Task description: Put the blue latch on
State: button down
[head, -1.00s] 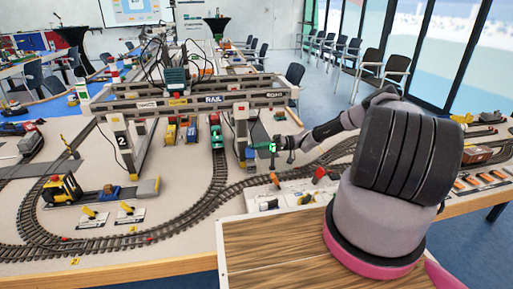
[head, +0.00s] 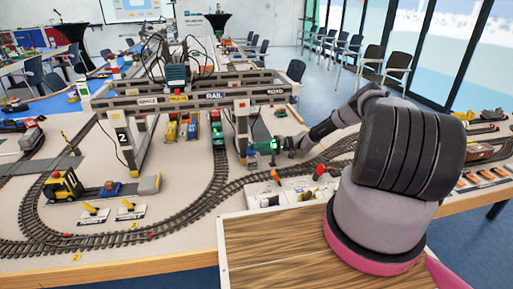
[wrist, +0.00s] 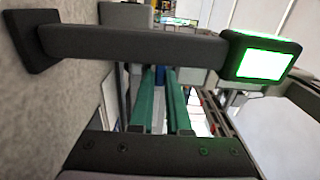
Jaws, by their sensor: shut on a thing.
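The blue latch (wrist: 159,82) shows as a small blue piece between the far ends of my gripper's green fingers in the wrist view. My gripper (wrist: 162,112) is shut on it. In the head view my gripper (head: 254,149) is beside the right leg (head: 241,128) of the nearest gantry crane. The latch is too small to make out there. I cannot tell whether it touches the crane.
The crane's beam (head: 195,98) spans the tracks above gripper height. Its left leg (head: 124,140) bears a number 2. A yellow forklift (head: 62,187) and a green locomotive (head: 216,127) stand on the layout. The wooden tray (head: 285,245) is bare.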

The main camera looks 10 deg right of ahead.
jog(key=shift+f, duration=0.1)
dwell(0.3)
jog(key=c, duration=1.2)
grip_release()
jog(key=shift+o, duration=0.2)
jog(key=d, duration=1.1)
